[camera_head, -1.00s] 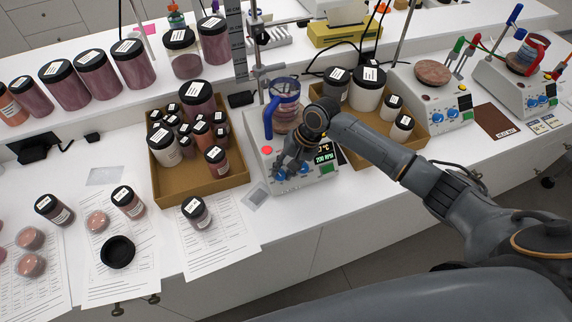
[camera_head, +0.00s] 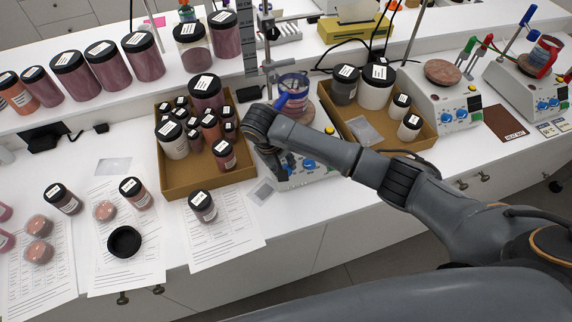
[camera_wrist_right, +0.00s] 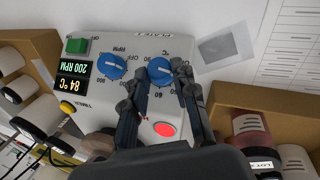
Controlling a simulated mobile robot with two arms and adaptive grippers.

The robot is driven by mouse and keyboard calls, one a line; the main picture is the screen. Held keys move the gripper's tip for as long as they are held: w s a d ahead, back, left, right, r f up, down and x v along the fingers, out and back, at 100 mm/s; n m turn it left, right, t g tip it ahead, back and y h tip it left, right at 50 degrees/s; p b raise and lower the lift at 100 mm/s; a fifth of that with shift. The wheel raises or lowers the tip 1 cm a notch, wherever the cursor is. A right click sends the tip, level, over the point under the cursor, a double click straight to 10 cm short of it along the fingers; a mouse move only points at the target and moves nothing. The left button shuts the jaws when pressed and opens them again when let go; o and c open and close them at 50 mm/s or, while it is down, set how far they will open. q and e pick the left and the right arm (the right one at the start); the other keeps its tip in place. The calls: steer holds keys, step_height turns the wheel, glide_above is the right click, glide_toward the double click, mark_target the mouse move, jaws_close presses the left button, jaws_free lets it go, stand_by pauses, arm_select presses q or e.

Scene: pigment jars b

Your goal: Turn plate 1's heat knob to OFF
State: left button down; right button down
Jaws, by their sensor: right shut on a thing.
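Plate 1 (camera_head: 322,172) is a white hotplate with a beaker (camera_head: 295,84) on top, mid-bench in the head view. In the right wrist view its panel (camera_wrist_right: 195,45) shows upside down, with a blue °C heat knob (camera_wrist_right: 160,70) and a blue RPM knob (camera_wrist_right: 112,66). Its display (camera_wrist_right: 73,78) reads 84 °C and 200 RPM. My right gripper (camera_wrist_right: 161,78) is shut on the heat knob, one finger on each side. In the head view my right gripper (camera_head: 286,168) is at the plate's front left. I cannot tell the knob's exact pointer setting. My left gripper is out of view.
A cardboard tray of jars (camera_head: 205,190) stands left of plate 1, and another tray (camera_head: 418,143) stands close on its right. Loose jars, a black lid (camera_head: 124,241) and paper sheets lie further left. A red lamp (camera_wrist_right: 164,129) sits near the fingers.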

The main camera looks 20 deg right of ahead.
steer(key=n+h, duration=0.1)
steer(key=n+t+h, duration=0.1)
steer(key=n+h, duration=0.1)
steer(key=shift+s+a+f, duration=0.3)
steer(key=shift+a+f, duration=0.05)
steer(key=shift+s+a+f+n+t+h, duration=0.15)
steer(key=shift+n+t+h, duration=0.5)
steer(key=shift+n, duration=0.35)
steer(key=shift+s+f+n+t+h, duration=0.1)
steer(key=shift+n+t+h, duration=0.35)
steer(key=shift+n+t, duration=0.45)
steer(key=c, duration=1.1)
jaws_free()
steer(key=shift+w, duration=0.1)
steer(key=shift+o, duration=0.2)
steer(key=shift+r, duration=0.1)
steer(key=shift+a+r, duration=0.15)
steer(key=s+a, duration=0.6)
steer(key=a, duration=0.4)
steer(key=shift+s+a+r, duration=0.2)
steer(key=shift+a, duration=0.15)
